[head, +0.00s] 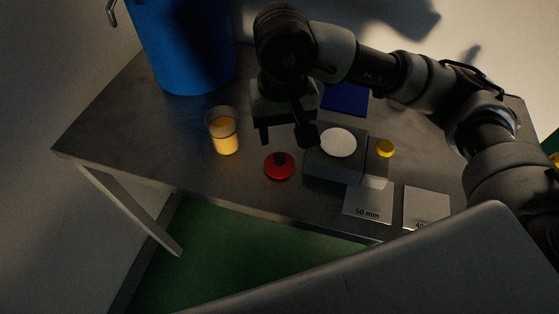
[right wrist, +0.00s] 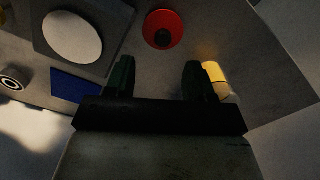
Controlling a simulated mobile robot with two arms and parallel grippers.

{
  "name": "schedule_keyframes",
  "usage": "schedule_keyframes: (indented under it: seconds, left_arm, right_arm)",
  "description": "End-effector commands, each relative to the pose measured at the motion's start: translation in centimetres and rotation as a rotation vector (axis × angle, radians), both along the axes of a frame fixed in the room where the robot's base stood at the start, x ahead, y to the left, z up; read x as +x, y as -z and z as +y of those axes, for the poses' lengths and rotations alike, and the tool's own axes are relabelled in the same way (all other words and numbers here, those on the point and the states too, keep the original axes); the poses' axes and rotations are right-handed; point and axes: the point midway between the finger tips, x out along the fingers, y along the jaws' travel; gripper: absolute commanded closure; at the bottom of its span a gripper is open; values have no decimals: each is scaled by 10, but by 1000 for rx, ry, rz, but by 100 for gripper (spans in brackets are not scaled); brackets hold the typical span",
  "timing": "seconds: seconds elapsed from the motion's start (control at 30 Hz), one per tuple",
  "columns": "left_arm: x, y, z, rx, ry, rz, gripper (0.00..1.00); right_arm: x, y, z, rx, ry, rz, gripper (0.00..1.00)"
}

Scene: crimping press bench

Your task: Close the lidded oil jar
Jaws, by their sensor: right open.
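The oil jar (head: 224,131), a clear glass with yellow oil, stands upright on the bench with its top uncovered. It also shows in the right wrist view (right wrist: 214,73), partly hidden behind a finger. The red lid with a dark knob (head: 279,168) lies on the bench to the right of the jar and nearer the front edge; in the right wrist view the lid (right wrist: 163,28) is at the top middle. My right gripper (head: 285,134) is open and empty, above the bench, between jar and press block and behind the lid. My left gripper is not in view.
A dark block with a white disc (head: 339,142) stands right of the lid. A yellow knob (head: 385,148), a blue pad (head: 345,97) and plates marked "50 mm" (head: 368,203) and "40" (head: 427,207) are nearby. A blue bin (head: 180,50) stands at the back left. The bench's left part is clear.

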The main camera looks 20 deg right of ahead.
Motion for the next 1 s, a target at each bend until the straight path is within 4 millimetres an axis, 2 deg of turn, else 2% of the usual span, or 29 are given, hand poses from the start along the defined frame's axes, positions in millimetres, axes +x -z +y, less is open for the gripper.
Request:
schedule_keyframes:
  seconds: [0.1,0.2,0.57,0.83,1.0]
  left_arm:
    - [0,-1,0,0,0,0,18]
    - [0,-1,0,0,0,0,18]
    - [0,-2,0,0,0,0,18]
    - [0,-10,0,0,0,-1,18]
    - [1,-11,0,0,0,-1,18]
  right_arm:
    - [0,18,0,-1,0,3,46]
    - [0,25,0,0,0,1,46]
    - [0,29,0,-1,0,0,46]
    - [0,66,5,-1,0,4,46]
    - [0,79,4,0,0,0,46]
